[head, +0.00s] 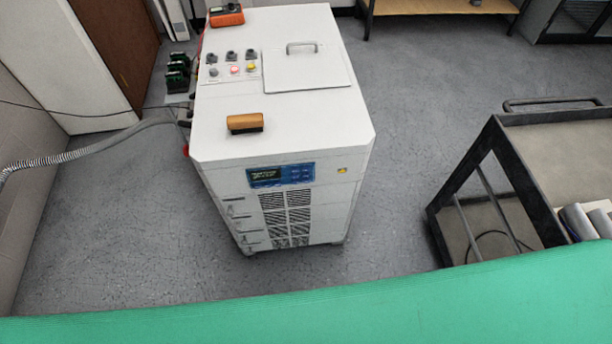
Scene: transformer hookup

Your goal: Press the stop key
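A white cabinet (310,120) stands in the middle of the head view. Its front carries a blue panel (281,175) with a dark display (265,176) and small markings or keys to the right of it. Their labels are too small to read. On the cabinet's top is a control plate with a red button (234,69), a light-coloured knob or lamp (251,68), a grey knob (213,72) and black switches behind them. I cannot tell which of these is the stop key. Neither of my grippers is in view.
An orange-and-black block (245,123) and an orange meter (226,15) lie on the cabinet top, near a handled lid (308,68). A grey hose (90,154) runs left. A dark-framed cart (560,140) stands right. Floor in front of the cabinet is clear.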

